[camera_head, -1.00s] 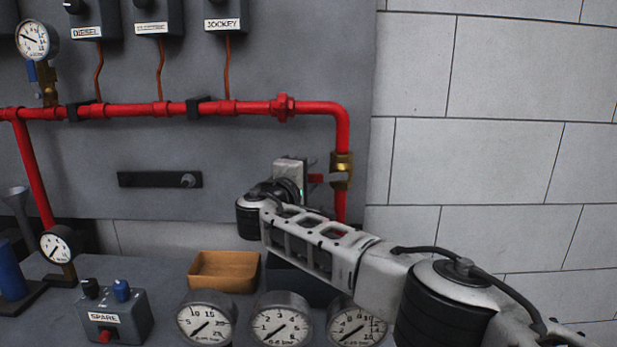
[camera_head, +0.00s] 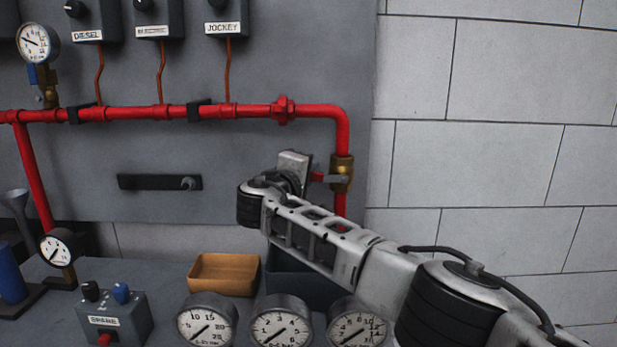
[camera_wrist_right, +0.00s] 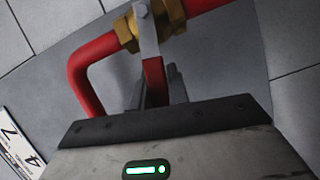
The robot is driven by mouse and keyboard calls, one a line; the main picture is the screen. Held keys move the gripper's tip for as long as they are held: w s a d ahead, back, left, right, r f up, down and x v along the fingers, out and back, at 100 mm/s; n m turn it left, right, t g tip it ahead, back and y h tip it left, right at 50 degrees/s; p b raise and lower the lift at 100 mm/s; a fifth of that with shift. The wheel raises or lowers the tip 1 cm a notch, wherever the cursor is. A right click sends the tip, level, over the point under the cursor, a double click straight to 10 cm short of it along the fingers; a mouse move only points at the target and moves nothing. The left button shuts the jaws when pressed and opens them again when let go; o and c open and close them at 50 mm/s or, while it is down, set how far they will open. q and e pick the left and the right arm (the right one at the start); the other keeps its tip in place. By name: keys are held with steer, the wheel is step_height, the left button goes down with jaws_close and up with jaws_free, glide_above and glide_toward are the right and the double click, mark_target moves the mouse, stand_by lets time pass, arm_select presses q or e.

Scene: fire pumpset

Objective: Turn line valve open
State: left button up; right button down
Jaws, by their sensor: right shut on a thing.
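The line valve is a brass body (camera_head: 342,170) on the red pipe's vertical drop at the right end of the panel. It also shows in the wrist view (camera_wrist_right: 152,24). Its lever has a grey metal arm (camera_wrist_right: 147,32) and a red grip (camera_wrist_right: 154,76), which points left from the valve in the head view. My right gripper (camera_head: 313,175) is left of the valve and shut on the red grip; its fingers (camera_wrist_right: 156,92) stand on both sides of the grip in the wrist view. Part of the grip is hidden between them. My left gripper is not in view.
The red pipe (camera_head: 240,109) runs along the grey panel above my right arm. A tan tray (camera_head: 224,274), several round gauges (camera_head: 282,326) and a grey switch box (camera_head: 112,318) sit on the bench below. The white block wall (camera_head: 490,170) to the right is bare.

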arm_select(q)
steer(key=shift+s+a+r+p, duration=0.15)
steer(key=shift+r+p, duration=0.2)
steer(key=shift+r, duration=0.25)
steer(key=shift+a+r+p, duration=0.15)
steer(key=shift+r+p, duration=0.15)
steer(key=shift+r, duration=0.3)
arm_select(e)
steer(key=shift+d+r+m+g+y, duration=0.35)
steer(key=shift+r+m, duration=0.35)
steer(key=shift+m, duration=0.3)
steer(key=shift+d+r+m+g+y, duration=0.3)
steer(key=shift+r+m, duration=0.35)
steer(key=shift+m, duration=0.35)
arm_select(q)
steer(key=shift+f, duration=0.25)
arm_select(e)
steer(key=c, duration=1.3)
jaws_free()
steer(key=shift+c, duration=0.2)
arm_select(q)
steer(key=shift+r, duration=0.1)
arm_select(e)
steer(key=shift+a, duration=0.1)
